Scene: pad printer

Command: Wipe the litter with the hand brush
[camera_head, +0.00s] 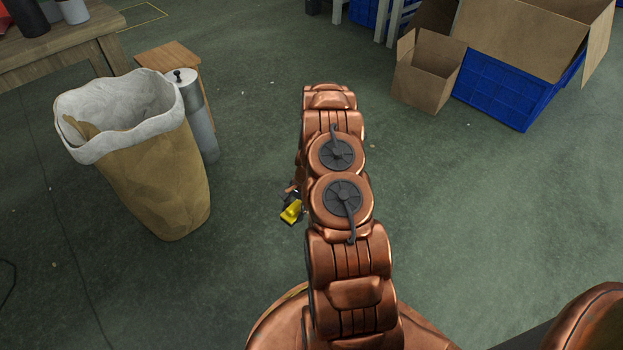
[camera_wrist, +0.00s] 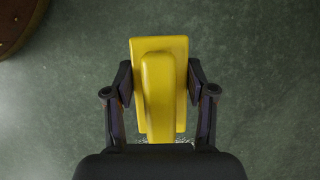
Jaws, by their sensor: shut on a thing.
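The yellow hand brush (camera_wrist: 158,85) is between the fingers of my gripper (camera_wrist: 160,82) in the wrist view, with one dark finger against each side. My gripper is shut on it. In the head view, a small yellow part of the brush (camera_head: 291,212) shows to the left of my copper arm, low over or at the floor. My arm hides most of the gripper there. Small pale specks (camera_wrist: 152,142) of litter show at the brush's lower end in the wrist view, partly behind the dark gripper body. I cannot tell whether the bristles touch the floor.
A large paper bag bin (camera_head: 160,185) stands at left, with a grey cylinder (camera_head: 200,125) and a wooden stool (camera_head: 165,55) behind it. A wooden table (camera_head: 60,45) is at upper left. Cardboard boxes (camera_head: 425,80) and blue crates (camera_head: 500,90) stand at upper right. Right floor is clear.

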